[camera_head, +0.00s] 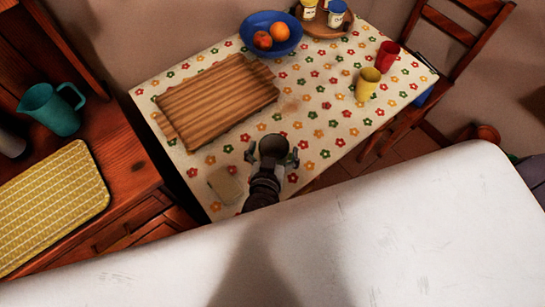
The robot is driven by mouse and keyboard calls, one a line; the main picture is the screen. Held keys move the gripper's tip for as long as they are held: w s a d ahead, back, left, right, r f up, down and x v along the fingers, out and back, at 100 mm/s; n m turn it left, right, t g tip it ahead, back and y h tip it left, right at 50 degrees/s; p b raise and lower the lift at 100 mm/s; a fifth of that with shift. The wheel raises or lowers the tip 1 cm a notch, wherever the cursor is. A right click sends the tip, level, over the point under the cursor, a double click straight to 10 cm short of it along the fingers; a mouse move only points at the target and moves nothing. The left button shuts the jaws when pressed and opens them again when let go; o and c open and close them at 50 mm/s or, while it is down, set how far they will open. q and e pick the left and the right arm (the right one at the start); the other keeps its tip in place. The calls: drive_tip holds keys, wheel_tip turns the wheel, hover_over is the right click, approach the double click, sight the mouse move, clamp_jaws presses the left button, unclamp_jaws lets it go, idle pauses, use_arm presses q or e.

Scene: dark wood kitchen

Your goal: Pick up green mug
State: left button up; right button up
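My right gripper (272,153) is over the front part of the flowered table. Its two fingers are spread apart. A dark round shape lies between them, and I cannot tell whether it is a cup seen from above or part of the gripper. No clearly green mug shows. A teal jug (53,109) with a handle stands on the wooden counter at the left, far from the gripper. A yellow cup (368,84) and a red cup (387,56) stand at the table's right side. My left gripper is not in view.
The flowered table (322,112) bears a wooden board (217,100), a blue bowl (257,23) with fruit, a round tray (322,28) with small pots and a pale square item (225,185). A chair (451,27) stands at right. A yellow mat (50,205) lies on the counter.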

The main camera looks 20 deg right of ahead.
drive_tip(key=c, duration=1.2)
drive_tip(key=shift+r, duration=0.1)
